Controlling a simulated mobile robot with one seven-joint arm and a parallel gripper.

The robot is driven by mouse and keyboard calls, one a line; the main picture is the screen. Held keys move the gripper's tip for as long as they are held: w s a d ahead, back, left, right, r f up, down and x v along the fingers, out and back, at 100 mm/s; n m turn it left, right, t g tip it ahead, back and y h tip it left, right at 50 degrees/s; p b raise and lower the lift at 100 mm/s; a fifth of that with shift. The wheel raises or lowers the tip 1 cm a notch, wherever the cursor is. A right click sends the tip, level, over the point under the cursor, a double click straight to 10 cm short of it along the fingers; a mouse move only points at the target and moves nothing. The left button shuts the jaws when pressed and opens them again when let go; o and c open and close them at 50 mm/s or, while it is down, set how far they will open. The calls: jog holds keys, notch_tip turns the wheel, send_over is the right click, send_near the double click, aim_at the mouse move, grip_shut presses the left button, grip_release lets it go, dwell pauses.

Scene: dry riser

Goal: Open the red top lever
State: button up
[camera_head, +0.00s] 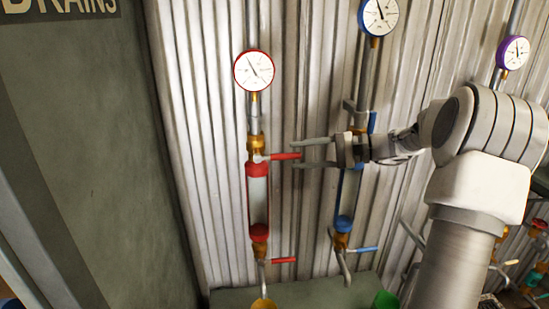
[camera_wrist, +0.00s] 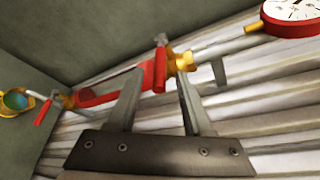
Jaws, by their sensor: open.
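The red top lever (camera_head: 284,156) sticks out sideways to the right from a brass valve (camera_head: 256,146) above the red-capped sight tube (camera_head: 258,198). My gripper (camera_head: 297,153) is open, coming from the right. Its two fingers lie above and below the lever's free end. In the wrist view the red top lever (camera_wrist: 160,70) shows between the two fingertips of my gripper (camera_wrist: 158,88), with a gap on each side. Whether a finger touches it I cannot tell.
A red-rimmed gauge (camera_head: 254,70) sits above the valve. A lower red lever (camera_head: 284,260) is below the tube. The blue riser (camera_head: 349,185) stands behind my gripper, with a blue lower lever (camera_head: 366,249). A green-grey panel (camera_head: 100,150) is at the left.

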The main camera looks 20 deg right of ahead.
aim_at(275, 157)
jog(key=x, duration=0.7)
grip_shut()
dwell(1.3)
